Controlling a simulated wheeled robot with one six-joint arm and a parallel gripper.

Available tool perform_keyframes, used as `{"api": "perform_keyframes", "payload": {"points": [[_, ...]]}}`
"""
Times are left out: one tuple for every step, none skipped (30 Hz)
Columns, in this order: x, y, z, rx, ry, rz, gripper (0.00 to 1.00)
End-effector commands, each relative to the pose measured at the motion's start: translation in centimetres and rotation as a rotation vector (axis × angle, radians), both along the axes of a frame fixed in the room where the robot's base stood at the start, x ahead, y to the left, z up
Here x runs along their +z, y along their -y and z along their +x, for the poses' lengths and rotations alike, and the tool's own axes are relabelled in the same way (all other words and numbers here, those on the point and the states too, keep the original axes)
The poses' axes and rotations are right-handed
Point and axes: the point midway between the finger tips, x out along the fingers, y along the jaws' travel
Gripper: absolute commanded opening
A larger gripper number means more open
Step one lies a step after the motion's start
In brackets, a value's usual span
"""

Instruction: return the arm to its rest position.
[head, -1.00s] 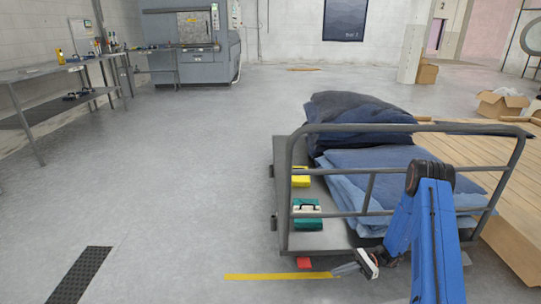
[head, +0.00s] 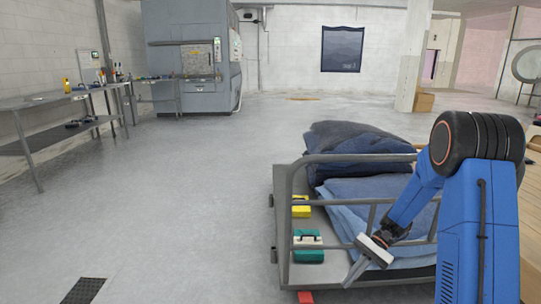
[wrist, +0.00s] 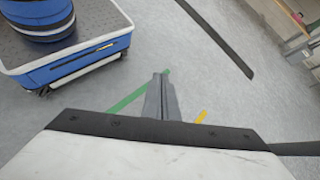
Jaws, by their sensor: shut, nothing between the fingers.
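My blue arm rises at the right of the head view, with its large black joint near the upper right. My gripper (head: 355,274) hangs down and to the left from the forearm, in front of the cart's (head: 283,240) near rail. In the wrist view my gripper's grey fingers (wrist: 165,78) are together and hold nothing, with bare floor beyond the tips. I cannot tell from the head view how far the fingers are from the rail.
The grey cart carries folded blue cloth (head: 345,192), a dark bundle (head: 350,142), a green case (head: 306,237) and a yellow item (head: 301,211). A red block (head: 305,297) is at its front edge. A bench (head: 45,100) and grey machine (head: 190,50) stand behind.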

Motion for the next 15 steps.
{"api": "perform_keyframes", "payload": {"points": [[1.2, -0.2, -0.6, 0.017, 0.030, -0.019, 0.00], [1.7, -0.2, -1.0, 0.027, 0.046, -0.030, 0.00], [2.5, -0.2, -1.5, 0.041, 0.068, -0.047, 0.00], [3.0, -0.3, -1.8, 0.051, 0.084, -0.058, 0.00], [3.5, -0.3, -2.2, 0.061, 0.100, -0.069, 0.00], [4.2, -0.3, -2.8, 0.074, 0.123, -0.085, 0.00], [4.8, -0.4, -3.1, 0.084, 0.140, -0.097, 0.00], [5.2, -0.4, -3.5, 0.095, 0.156, -0.108, 0.00], [5.9, -0.4, -4.1, 0.109, 0.178, -0.123, 0.00], [6.4, -0.4, -4.5, 0.118, 0.195, -0.135, 0.00], [6.8, -0.4, -4.9, 0.128, 0.212, -0.146, 0.00], [7.5, -0.4, -5.4, 0.142, 0.235, -0.162, 0.00], [8.0, -0.5, -5.8, 0.151, 0.252, -0.173, 0.00], [8.4, -0.5, -6.3, 0.162, 0.267, -0.184, 0.00], [8.9, -0.5, -6.8, 0.174, 0.291, -0.200, 0.00]]}}
